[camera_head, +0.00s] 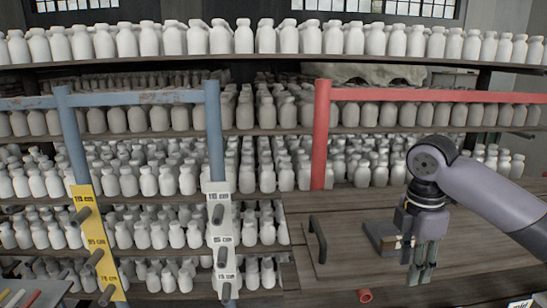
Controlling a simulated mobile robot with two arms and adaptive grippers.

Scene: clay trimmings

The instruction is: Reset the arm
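My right arm (495,200) comes in from the right edge, and my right gripper (420,275) hangs from it pointing down over the wooden surface. Its two dark fingers look close together, with no clear object between them. It is too small to tell whether they are open or shut. My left arm and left gripper are not in view.
A wooden surface (440,285) carries a black handle (317,240), a dark grey block (380,236) beside my gripper and a small red cylinder (365,296). Shelves of white bottles (240,38) stand behind. Blue (215,140) and red (320,135) posts stand at left and centre.

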